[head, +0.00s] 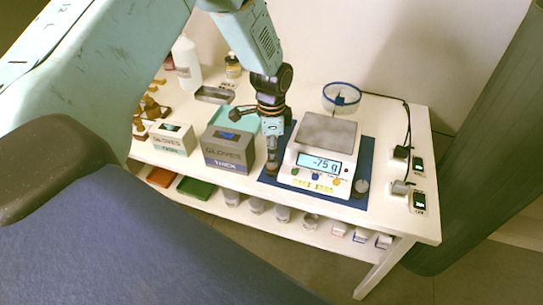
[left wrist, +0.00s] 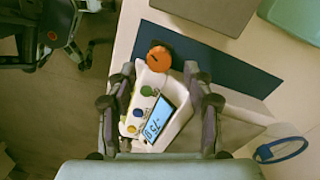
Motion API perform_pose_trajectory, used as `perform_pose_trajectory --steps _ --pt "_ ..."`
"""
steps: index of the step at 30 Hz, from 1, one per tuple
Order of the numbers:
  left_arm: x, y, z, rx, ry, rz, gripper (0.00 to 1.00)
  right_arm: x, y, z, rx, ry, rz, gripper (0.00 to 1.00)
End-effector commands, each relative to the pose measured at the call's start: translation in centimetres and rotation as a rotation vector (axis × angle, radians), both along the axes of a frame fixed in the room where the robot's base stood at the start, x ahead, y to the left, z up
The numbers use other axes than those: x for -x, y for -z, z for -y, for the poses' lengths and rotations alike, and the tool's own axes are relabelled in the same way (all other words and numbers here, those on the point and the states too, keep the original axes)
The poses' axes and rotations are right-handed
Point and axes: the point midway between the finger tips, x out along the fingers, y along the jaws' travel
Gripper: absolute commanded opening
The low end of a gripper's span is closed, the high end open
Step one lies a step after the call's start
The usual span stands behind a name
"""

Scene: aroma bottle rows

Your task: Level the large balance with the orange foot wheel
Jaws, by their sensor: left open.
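The large balance (head: 319,155) is white with a grey pan and stands on a blue mat (head: 352,200). Its display (head: 319,165) appears to read -75 g. The orange foot wheel (left wrist: 158,57) shows at a corner of the balance in the left wrist view; in the head view my gripper covers that corner. My left gripper (head: 271,166) points down at the balance's front left corner. In the left wrist view my left gripper (left wrist: 159,70) is open, with the wheel between or just beyond its fingertips; contact cannot be told. My right gripper is not in view.
Glove boxes (head: 229,150) stand close left of my gripper. A round clear dish with a blue rim (head: 342,97) is behind the balance. Switched sockets (head: 418,202) and cables lie at the table's right. A grey foot wheel (head: 362,187) is at the balance's front right. A shelf below holds jars.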

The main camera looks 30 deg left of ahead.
Motion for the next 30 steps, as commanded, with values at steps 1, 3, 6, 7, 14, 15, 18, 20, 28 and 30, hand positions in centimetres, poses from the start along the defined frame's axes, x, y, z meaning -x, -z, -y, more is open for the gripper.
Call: perform_pose_trajectory --steps 1,3,6,7,14,15,18,20,28,30 --pt "-0.1 -1.3 0.0 0.001 0.0 0.004 0.52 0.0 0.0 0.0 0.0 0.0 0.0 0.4" --pt "-0.1 -2.8 0.0 0.0 0.001 0.005 0.52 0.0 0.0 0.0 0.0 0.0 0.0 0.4" --pt "0.0 -4.8 0.0 0.001 0.0 0.004 0.52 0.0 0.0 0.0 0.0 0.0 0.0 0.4" --pt "-0.1 -5.4 0.0 0.001 -0.001 0.004 0.52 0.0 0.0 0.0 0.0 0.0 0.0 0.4" --pt "0.0 -8.3 0.0 0.0 0.001 0.001 0.52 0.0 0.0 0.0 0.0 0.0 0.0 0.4" --pt "0.0 -8.6 0.0 0.0 0.001 0.0 0.52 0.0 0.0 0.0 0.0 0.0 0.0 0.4" --pt "0.0 -8.9 0.0 0.0 0.001 0.001 0.52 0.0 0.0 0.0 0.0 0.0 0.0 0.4" --pt "0.0 -9.0 0.0 0.001 0.001 0.001 0.52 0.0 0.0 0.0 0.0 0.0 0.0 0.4" --pt "0.0 -9.0 0.0 0.0 0.001 0.0 0.52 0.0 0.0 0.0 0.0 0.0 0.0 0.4" --pt "0.0 -9.0 0.0 0.0 0.001 0.0 0.52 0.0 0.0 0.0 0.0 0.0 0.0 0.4"
